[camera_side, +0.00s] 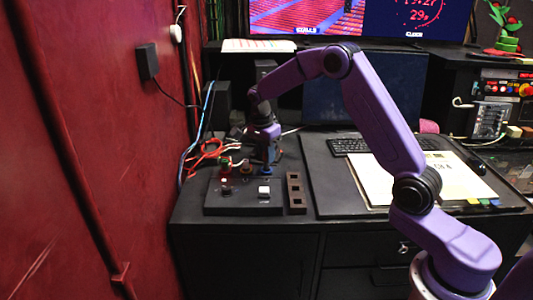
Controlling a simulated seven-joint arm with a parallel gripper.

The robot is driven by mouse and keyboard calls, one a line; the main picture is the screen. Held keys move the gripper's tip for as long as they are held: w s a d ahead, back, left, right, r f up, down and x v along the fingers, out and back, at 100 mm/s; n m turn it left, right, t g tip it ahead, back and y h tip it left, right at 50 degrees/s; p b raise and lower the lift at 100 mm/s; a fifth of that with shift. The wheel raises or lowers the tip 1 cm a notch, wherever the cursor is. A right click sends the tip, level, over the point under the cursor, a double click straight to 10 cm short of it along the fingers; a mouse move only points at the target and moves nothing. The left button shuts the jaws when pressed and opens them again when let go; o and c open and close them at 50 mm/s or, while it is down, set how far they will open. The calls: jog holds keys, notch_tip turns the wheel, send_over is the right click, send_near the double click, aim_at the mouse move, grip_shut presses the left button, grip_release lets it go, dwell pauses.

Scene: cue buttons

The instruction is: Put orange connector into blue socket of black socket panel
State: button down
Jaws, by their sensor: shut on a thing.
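The black socket panel (242,208) lies on the black desk beside the red wall. A blue socket (266,171) shows at its back right, and a brown-orange ring (247,169) sits left of it. My gripper (268,160) points down directly above the blue socket and is shut on a small connector. The fingers mostly hide the connector, so its colour and whether it touches the socket cannot be told.
A white button (264,190) and a small dark button (227,190) are on the panel. A brown block with holes (296,193) stands right of it. Orange-red cables (203,155) loop behind left. A keyboard (375,145) and papers (440,178) lie to the right.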

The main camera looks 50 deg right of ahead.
jog(key=shift+f, duration=1.2)
dwell(1.1)
jog(key=c, duration=0.8)
grip_release()
jog(key=shift+r, duration=3.55)
